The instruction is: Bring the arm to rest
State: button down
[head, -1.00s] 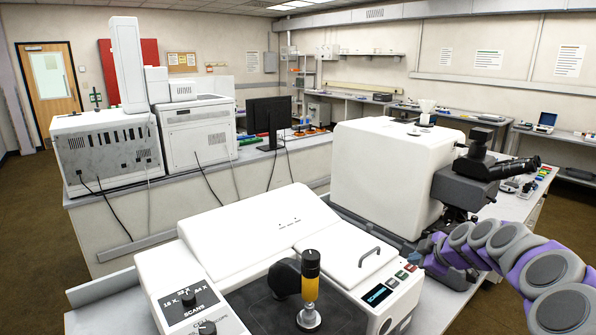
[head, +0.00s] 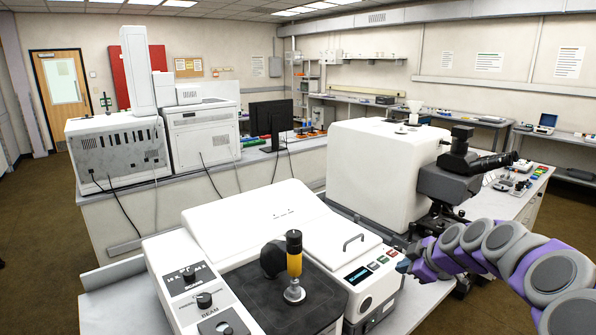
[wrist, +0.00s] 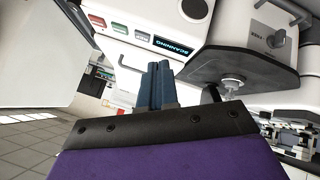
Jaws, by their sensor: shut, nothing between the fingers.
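My purple and grey arm reaches in from the right edge of the head view. My gripper (head: 403,266) is beside the right side of the white instrument with the small display (head: 357,275). In the wrist view the blue-grey fingers (wrist: 157,86) are together, with nothing between them. The instrument's panel (wrist: 170,45), with a display and coloured buttons, lies beyond the fingers. I cannot tell from these views how wide the gap to the instrument is.
A black stage with a yellow-and-black knob (head: 294,262) is on the front instrument. A white microscope body (head: 378,175) with black eyepieces (head: 490,163) stands behind the gripper. A monitor (head: 271,118) and white machines are farther back. Brown floor is open at left.

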jog(key=s+a+r+m+g, duration=0.2)
jog(key=s+a+m+g, duration=0.15)
jog(key=s+a, duration=1.35)
jog(key=s+d+f+m+g+h, duration=0.1)
jog(key=s+f+m+g, duration=0.1)
jog(key=s, duration=0.8)
jog(key=s+d+f+m+g+h, duration=0.1)
jog(key=s+m, duration=0.3)
jog(key=s, duration=0.6)
jog(key=s+d+f+m+g+h, duration=0.1)
jog(key=s+f+m+g+h, duration=0.1)
jog(key=s, duration=0.8)
jog(key=shift+f+m+g, duration=0.55)
jog(key=shift+f, duration=0.15)
jog(key=c, duration=1.9)
grip_release()
